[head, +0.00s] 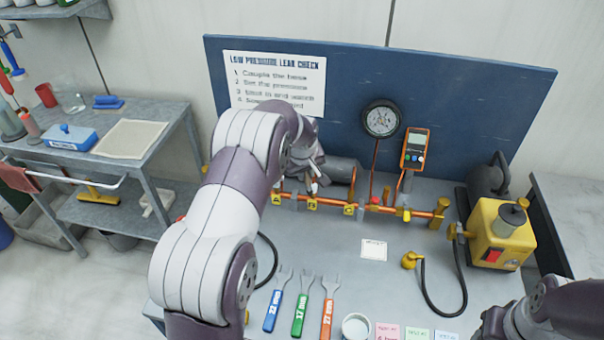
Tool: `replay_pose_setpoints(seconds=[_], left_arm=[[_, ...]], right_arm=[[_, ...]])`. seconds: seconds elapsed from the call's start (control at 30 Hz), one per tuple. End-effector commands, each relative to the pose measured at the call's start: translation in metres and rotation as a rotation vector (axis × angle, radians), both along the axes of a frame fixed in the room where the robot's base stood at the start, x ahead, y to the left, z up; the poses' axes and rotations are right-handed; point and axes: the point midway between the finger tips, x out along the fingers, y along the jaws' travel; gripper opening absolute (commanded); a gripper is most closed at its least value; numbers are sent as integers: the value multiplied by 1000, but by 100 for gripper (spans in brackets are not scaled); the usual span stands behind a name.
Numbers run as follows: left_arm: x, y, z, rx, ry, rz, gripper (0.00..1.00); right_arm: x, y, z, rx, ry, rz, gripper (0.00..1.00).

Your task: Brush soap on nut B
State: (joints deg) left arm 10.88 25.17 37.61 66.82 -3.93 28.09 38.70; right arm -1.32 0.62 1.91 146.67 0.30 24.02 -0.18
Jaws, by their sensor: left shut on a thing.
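Nut B is on the copper pipe, at the yellow tag B (312,204), between tag A (277,198) and tag C (349,209). My left gripper (313,184) is just above and behind tag B, partly hidden by its own wrist. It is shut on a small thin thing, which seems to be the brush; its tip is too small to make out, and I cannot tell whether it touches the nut. A round pot (355,326) with a pale inside, perhaps the soap, stands at the bench's front edge. My right arm shows at bottom right; its gripper is out of view.
Blue (272,311), green (299,314) and orange (327,318) wrenches lie in front of the pipe. A yellow pump (498,235) with a black hose stands at right. A gauge (381,119) and an orange meter (415,148) stand behind. A blue board (470,110) closes the back.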

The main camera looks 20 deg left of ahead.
Motion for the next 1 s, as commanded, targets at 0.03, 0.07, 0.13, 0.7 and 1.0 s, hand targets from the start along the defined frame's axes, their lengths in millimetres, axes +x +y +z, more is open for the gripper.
replay_pose_setpoints(seconds=[0.03,0.07,0.13,0.7,1.0], left_arm=[[1,0,0,0,-1,0,0],[1,0,0,0,-1,0,0],[2,0,0,1,-2,0,0],[-8,-3,17,1,-6,0,0],[-37,-10,45,1,-4,0,0]], right_arm=[[0,0,0,0,0,0,43],[0,0,0,0,0,0,43],[0,0,0,0,0,0,43],[0,0,11,0,0,0,43],[0,0,31,0,0,0,43]])
